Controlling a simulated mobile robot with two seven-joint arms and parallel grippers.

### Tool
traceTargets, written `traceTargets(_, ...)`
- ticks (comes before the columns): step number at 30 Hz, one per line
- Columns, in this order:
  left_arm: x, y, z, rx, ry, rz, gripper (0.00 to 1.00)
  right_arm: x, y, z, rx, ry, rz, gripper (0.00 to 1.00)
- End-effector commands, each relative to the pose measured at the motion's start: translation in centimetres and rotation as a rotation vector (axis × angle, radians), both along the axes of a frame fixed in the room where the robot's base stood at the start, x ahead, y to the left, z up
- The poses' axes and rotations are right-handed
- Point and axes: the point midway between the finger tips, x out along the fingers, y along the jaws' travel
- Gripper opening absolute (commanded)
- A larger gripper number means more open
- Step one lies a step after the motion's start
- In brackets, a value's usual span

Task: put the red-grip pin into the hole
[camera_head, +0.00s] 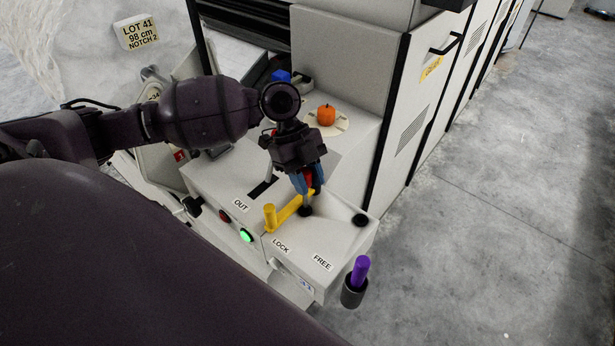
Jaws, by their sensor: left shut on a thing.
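My left gripper (308,187) reaches in from the left and points down over the sloped white panel marked LOCK and FREE. Its blue fingers are shut on the red-grip pin (309,178); only a little of the red shows between them. Just below the fingertips is a dark round fitting (306,211), next to the yellow lever (284,213). I cannot tell whether the pin's lower end is in it or above it. A second black round spot (360,220) lies at the panel's right corner; I cannot tell whether it is a hole. My right gripper is not in view.
A purple-grip thing (361,268) stands in a black holder (353,292) at the panel's right front. A green lit button (246,236) and a red one (224,216) are left. An orange pumpkin-like object (326,114) sits behind. Open floor (480,220) lies right.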

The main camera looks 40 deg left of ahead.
Motion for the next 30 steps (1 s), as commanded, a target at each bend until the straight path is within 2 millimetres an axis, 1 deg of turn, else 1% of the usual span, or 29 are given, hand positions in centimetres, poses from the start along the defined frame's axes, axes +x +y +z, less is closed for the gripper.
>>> traceTargets(9, 0.00, -0.01, -0.04, 0.000, 0.000, 0.000, 0.03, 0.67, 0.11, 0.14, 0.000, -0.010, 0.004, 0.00)
traceTargets(16, 0.00, -0.01, 0.02, 0.000, 0.000, 0.000, 0.03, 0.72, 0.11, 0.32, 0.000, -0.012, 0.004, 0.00)
traceTargets(23, 0.01, -0.01, 0.08, 0.000, -0.001, 0.000, 0.03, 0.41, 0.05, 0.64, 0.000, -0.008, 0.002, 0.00)
traceTargets(30, 0.00, 0.00, -0.04, 0.000, 0.000, 0.000, 0.03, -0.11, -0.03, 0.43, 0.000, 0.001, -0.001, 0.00)
